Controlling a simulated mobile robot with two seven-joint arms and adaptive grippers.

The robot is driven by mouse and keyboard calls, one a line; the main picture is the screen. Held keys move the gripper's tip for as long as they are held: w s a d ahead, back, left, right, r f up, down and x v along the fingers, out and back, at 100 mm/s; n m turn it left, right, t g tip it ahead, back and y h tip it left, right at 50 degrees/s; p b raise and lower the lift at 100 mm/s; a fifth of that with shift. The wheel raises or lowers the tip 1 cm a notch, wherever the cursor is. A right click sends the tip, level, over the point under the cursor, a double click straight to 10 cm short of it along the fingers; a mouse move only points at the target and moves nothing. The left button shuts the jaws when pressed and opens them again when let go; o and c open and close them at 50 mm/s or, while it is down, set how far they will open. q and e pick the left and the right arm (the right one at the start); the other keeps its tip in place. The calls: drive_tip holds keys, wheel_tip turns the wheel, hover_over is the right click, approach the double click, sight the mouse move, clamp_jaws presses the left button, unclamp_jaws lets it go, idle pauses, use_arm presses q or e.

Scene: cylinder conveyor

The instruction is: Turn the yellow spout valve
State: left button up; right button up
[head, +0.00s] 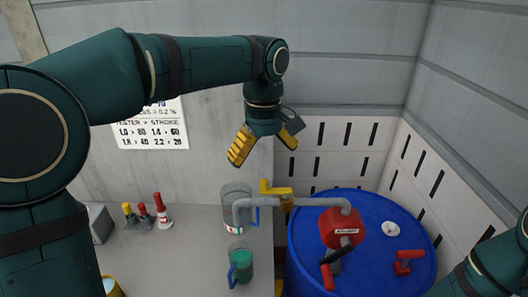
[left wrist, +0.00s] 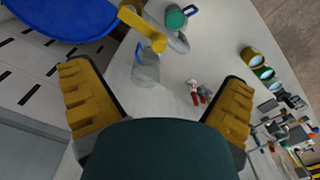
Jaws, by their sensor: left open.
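The yellow spout valve (head: 275,189) sits on the grey spout pipe (head: 315,203), which runs from the red pump head (head: 341,228) on the blue drum (head: 378,215). In the left wrist view the valve (left wrist: 140,24) is near the top, beyond my fingers. My left gripper (head: 265,150) hangs above the valve in the head view, its yellow-padded fingers spread and empty. In the left wrist view my left gripper (left wrist: 156,77) is also open, apart from the valve. My right gripper is out of view; only part of that arm shows at lower right.
A clear jug (head: 235,192) stands under the spout end, and a jug with green contents (head: 245,264) stands in front of it. Small red and yellow items (head: 162,211) stand at the left of the counter. A grey wall is behind. A red-handled part (head: 408,261) is on the drum.

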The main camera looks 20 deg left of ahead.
sight(264, 181)
use_arm(q)
wheel_tip(264, 181, down, 3)
drive_tip(key=shift+w+f+b, duration=0.15)
drive_tip(key=shift+b, duration=0.95)
drive_tip(key=shift+f+b, duration=1.25)
drive_tip(key=shift+f, duration=0.85)
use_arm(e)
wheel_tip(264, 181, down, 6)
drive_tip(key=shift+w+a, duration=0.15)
use_arm(q)
clamp_jaws()
drive_tip(key=c, duration=1.5)
unclamp_jaws()
drive_tip(key=shift+c, duration=0.9)
